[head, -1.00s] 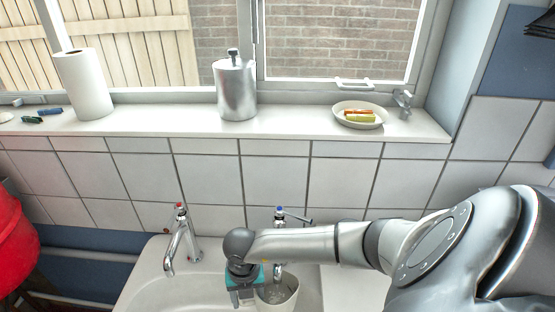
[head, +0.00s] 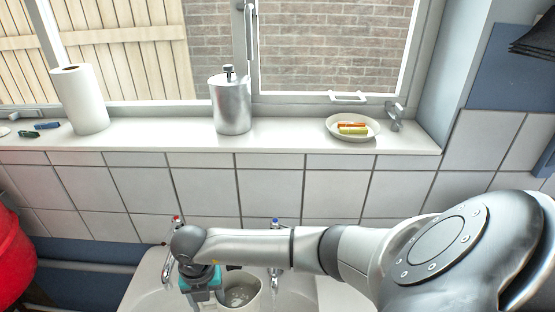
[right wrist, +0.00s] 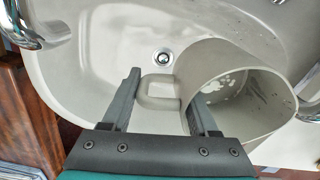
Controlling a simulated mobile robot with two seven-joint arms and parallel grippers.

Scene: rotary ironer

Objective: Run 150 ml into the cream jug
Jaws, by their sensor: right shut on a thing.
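The cream jug (head: 241,296) is a pale, open-topped vessel low in the sink basin (head: 148,290), in the head view. My right gripper (head: 197,299) is at its left side. In the right wrist view the jug (right wrist: 207,72) has its mouth towards the camera, and its handle (right wrist: 156,96) lies between the fingers of my gripper (right wrist: 165,98). Pale patches show inside; the liquid level cannot be read. The blue-marked tap (head: 275,245) stands behind and right of the jug. The red-marked tap (head: 176,219) is partly hidden by my right arm. My left gripper is out of view.
A drain (right wrist: 162,58) lies in the basin floor. Chrome spouts show at the upper left (right wrist: 38,28) and right edge of the wrist view. The windowsill above holds a paper roll (head: 79,100), a metal canister (head: 231,105) and a plate (head: 352,137).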

